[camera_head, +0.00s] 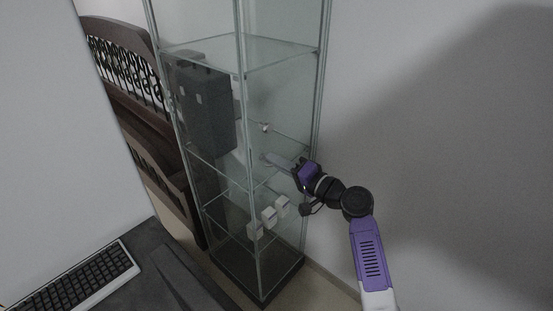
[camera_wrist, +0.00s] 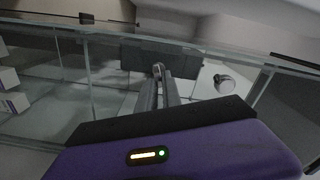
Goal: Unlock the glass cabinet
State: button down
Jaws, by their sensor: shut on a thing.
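The tall glass cabinet (camera_head: 322,80) stands in the middle of the head view, with thin metal edges and glass shelves. My gripper (camera_head: 268,159) reaches from the right to its side, at about middle-shelf height. In the wrist view my gripper (camera_wrist: 160,82) has its fingers together on a small grey thing (camera_wrist: 157,68) at the tips. It is mostly hidden, and I cannot tell whether it is a key. A small pale round piece (camera_wrist: 224,84), perhaps the lock, shows to the right of the fingertips, apart from them. A small pale knob (camera_head: 265,127) shows in the head view above the fingertips.
Several small white boxes (camera_head: 268,216) sit low in the cabinet. A dark grey box shape (camera_head: 203,110) shows behind or through the glass. A dark wooden bench (camera_head: 130,75) stands at left. A keyboard (camera_head: 75,280) lies on a dark desk at front left. A bare wall is at right.

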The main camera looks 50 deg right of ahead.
jog(key=shift+d+f+m+p, duration=0.15)
jog(key=shift+m+p, duration=0.65)
jog(key=shift+m, duration=1.4)
jog(key=c, duration=1.5)
grip_release()
jog(key=shift+s, duration=0.1)
jog(key=s+b, duration=0.1)
jog(key=s, duration=0.6)
jog(key=shift+s, duration=0.35)
